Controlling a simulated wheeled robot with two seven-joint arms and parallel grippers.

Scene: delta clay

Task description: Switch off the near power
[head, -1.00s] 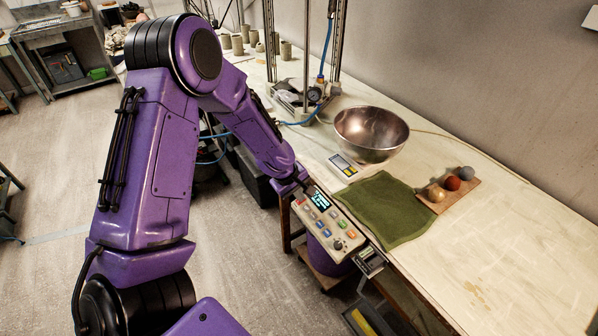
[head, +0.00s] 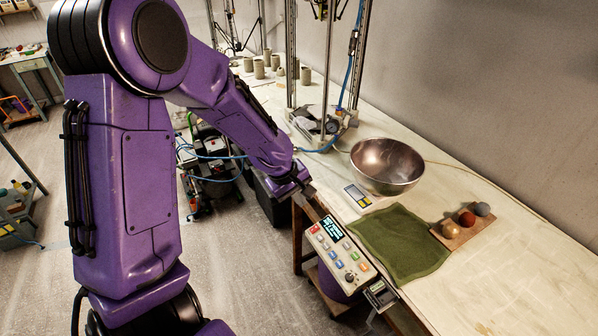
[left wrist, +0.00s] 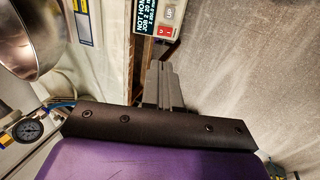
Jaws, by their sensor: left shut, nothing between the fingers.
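The control panel (head: 338,250) is a pale box with a lit screen (head: 332,229) and several coloured buttons, fixed at the table's front edge. A red button (head: 314,229) sits at its near-left corner, by the screen. My left gripper (head: 308,191) is shut and empty, just behind and above the panel's screen end. In the left wrist view its closed fingers (left wrist: 159,75) point toward the panel (left wrist: 172,15), with the red button (left wrist: 164,31) a little beyond the tips. I see a gap there in the picture; contact is not visible. My right gripper is not in view.
A green cloth (head: 400,245) lies beside the panel. A metal bowl (head: 387,167), a small yellow-edged scale (head: 357,197) and a board with clay balls (head: 454,236) stand on the table (head: 520,250). A frame with a gauge (head: 332,127) stands behind. A small device (head: 380,295) hangs at the front edge.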

